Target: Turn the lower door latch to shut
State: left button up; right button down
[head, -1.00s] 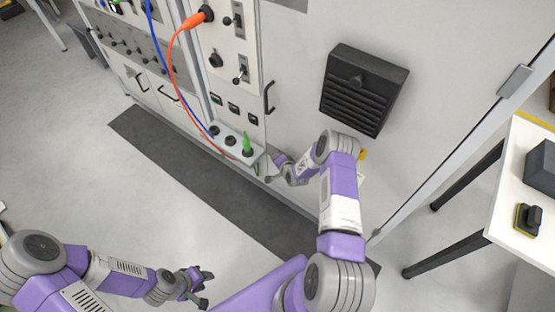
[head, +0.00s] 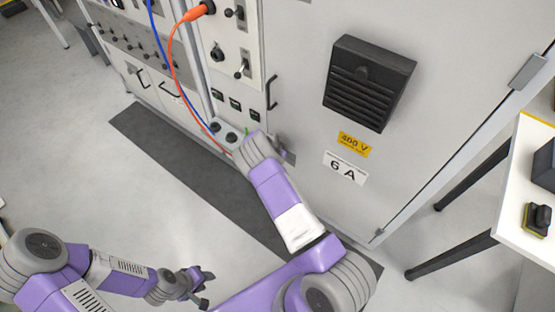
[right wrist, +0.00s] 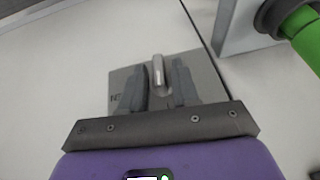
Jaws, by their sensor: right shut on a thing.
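The lower door latch (right wrist: 158,68) shows in the right wrist view as a small rounded metal lever on a grey plate (right wrist: 119,82). It points up in that picture. My right gripper (right wrist: 158,85) has one finger on each side of the lever and is shut on it. In the head view my right forearm and wrist cover the latch and most of that gripper. The cabinet door (head: 300,50) is pale grey and looks flush with its frame. My left gripper (head: 204,286) is open and empty above the floor, away from the cabinet.
A green plug (right wrist: 305,35) sticks out close to my right gripper. Orange (head: 170,55) and blue (head: 158,40) cables hang left of the door. A black vent box (head: 367,82) juts from the door. A white table (head: 520,215) stands at right.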

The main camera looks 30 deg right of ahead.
jog(key=shift+w+g+h+b, duration=0.15)
jog(key=shift+g+h+b, duration=0.15)
jog(key=shift+g+b, duration=0.35)
jog(key=c, duration=1.2)
grip_release()
jog(key=shift+o, duration=0.2)
jog(key=p+v, duration=0.2)
jog(key=v, duration=0.5)
jog(key=shift+r+p, duration=0.25)
jog(key=shift+p, duration=0.05)
jog(key=shift+a, duration=0.15)
